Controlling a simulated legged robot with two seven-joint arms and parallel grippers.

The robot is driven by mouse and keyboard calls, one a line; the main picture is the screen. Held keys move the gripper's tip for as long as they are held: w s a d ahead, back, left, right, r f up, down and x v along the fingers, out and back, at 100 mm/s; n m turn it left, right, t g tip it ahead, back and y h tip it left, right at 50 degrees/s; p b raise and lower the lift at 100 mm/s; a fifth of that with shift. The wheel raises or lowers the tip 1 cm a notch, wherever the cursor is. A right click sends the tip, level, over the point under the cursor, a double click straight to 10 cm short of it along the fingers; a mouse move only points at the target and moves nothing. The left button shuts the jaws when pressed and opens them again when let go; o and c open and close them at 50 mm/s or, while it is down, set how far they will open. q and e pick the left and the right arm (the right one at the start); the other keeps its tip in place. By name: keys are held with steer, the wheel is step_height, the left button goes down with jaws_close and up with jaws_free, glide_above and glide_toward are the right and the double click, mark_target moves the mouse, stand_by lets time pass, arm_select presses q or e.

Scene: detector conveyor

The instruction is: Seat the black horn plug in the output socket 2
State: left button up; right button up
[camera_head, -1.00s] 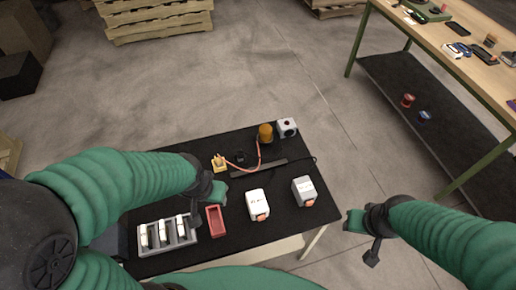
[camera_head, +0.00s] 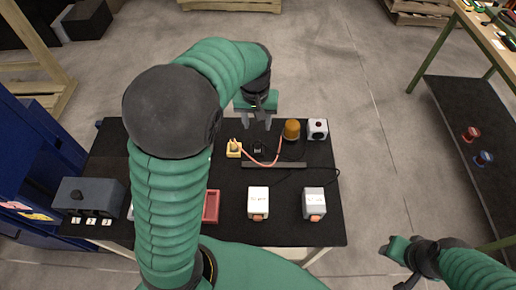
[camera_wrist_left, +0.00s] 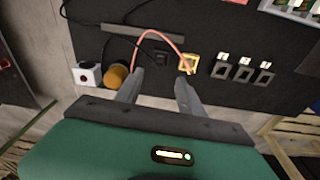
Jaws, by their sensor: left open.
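The black plug (camera_head: 258,148), which I take to be the horn plug, lies on the black table between a yellow connector (camera_head: 234,148) and an orange beacon. It also shows in the left wrist view (camera_wrist_left: 161,57), with a dark cable. My left gripper (camera_head: 256,122) is open and empty at the table's far edge, behind the plug; in the wrist view its fingertips (camera_wrist_left: 159,76) point toward the plug, apart from it. Output socket 2 (camera_wrist_left: 244,73) is the middle of three square sockets on the grey box (camera_head: 72,194) at the left. My right gripper (camera_head: 399,262) is off the table's right side.
The orange beacon (camera_head: 291,130) and a box with a red button (camera_head: 317,128) stand at the back right. A dark bar (camera_head: 273,165) lies in front of the plug. White (camera_head: 258,198) and grey (camera_head: 314,200) boxes and a red tray (camera_head: 212,206) are nearer.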

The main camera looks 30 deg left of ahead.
arm_select(q)
steer(key=w, duration=0.1)
steer(key=n+b, duration=0.1)
steer(key=b, duration=0.1)
glide_toward(258, 141)
steer(key=f, duration=0.6)
steer(key=shift+w+a, duration=0.25)
steer(key=shift+w, duration=0.15)
step_height(258, 141, down, 4)
steer(key=shift+d+r, duration=0.1)
steer(key=shift+d, duration=0.05)
steer(key=shift+w+f, duration=0.15)
steer(key=shift+f, duration=0.15)
steer(key=shift+a, duration=0.2)
steer(key=c, duration=0.7)
steer(key=shift+c, duration=1.3)
steer(key=shift+d, duration=0.1)
jaws_close()
arm_select(e)
steer(key=shift+w+d+f, duration=0.1)
steer(key=shift+d+f, duration=0.1)
steer(key=shift+f, duration=0.45)
steer(key=shift+d+f, duration=0.2)
steer(key=shift+f, duration=0.4)
